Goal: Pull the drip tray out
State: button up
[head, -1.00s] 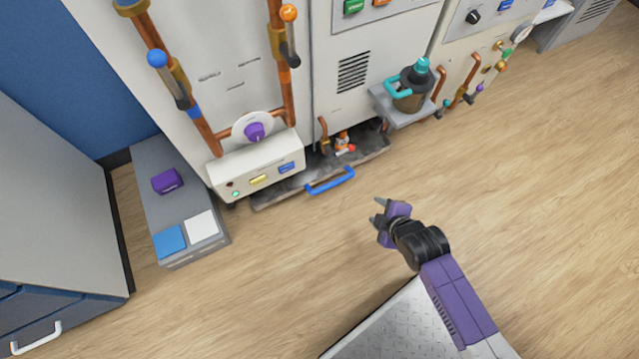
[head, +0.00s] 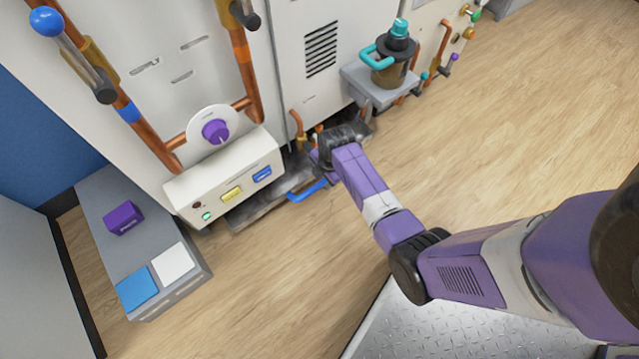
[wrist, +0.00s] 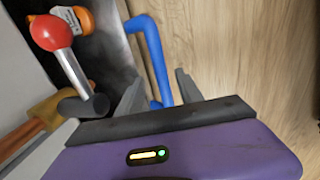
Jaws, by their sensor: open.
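The drip tray (head: 262,208) is a low, dark grey tray at floor level under the machine, with a blue handle (head: 307,190) along its front edge. My gripper (head: 319,158) is low beside the handle, and my own arm hides part of the tray. In the wrist view my gripper (wrist: 158,78) is open, with one finger on each side of the blue handle (wrist: 155,50) as seen from there. I cannot tell how deep the handle sits between the fingers. The tray's dark surface (wrist: 116,45) shows left of the handle.
A red-ball lever (wrist: 62,48) and an orange item (wrist: 73,18) are close to my gripper. A shelf (head: 365,85) with a brown, teal-handled jug (head: 392,62) juts out to the right. A grey plinth (head: 105,190) stands left. The floor (head: 300,265) before the tray is clear.

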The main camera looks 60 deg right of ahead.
aim_at(321, 183)
jog(key=f, duration=0.1)
jog(key=f+b, duration=0.1)
jog(key=f, duration=0.1)
jog(key=f+b, duration=0.1)
jog(key=shift+w+d+f, duration=0.15)
jog(key=shift+w, duration=0.25)
jog(key=shift+c, duration=0.2)
grip_shut()
dwell(0.9)
